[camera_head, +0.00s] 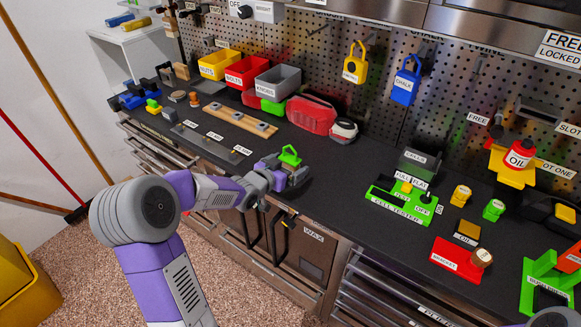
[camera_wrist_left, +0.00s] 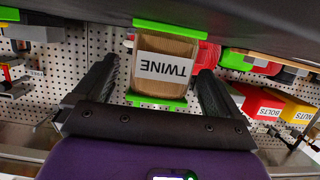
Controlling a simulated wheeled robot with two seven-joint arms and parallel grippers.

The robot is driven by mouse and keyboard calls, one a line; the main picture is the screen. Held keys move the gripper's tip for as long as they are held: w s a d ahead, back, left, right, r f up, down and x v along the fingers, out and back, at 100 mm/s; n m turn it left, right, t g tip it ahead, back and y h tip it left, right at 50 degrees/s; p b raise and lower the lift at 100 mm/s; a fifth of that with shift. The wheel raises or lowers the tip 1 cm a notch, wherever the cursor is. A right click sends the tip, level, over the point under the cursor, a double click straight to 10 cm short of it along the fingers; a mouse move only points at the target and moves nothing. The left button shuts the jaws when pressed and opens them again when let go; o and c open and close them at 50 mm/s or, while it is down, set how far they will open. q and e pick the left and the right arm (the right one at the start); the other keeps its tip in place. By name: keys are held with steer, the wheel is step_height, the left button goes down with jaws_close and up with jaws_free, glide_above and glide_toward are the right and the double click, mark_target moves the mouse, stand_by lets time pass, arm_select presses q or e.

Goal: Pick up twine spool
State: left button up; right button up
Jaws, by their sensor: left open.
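The twine spool has a tan body with bright green end flanges. In the head view its green top (camera_head: 289,156) shows at the front part of the dark counter, with its lower part hidden by my left gripper (camera_head: 284,174). In the left wrist view the spool (camera_wrist_left: 167,48) carries a white TWINE label, seen upside down. The fingers of my left gripper (camera_wrist_left: 158,75) are open, one on each side of the spool, with a visible gap on both sides. My right gripper is not in view.
Behind the spool are a red pouch (camera_head: 311,115) and yellow, red and grey bins (camera_head: 278,83). A wooden rail (camera_head: 240,121) lies to the left. The green cell tester (camera_head: 401,206) and a red tray (camera_head: 457,260) stand to the right. The counter between is clear.

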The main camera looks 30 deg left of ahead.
mark_target(293, 162)
arm_select(q)
steer(key=shift+x, duration=1.5)
steer(key=c, duration=1.1)
steer(key=shift+r, duration=0.15)
step_height(293, 162, up, 10)
steer(key=p, duration=0.4)
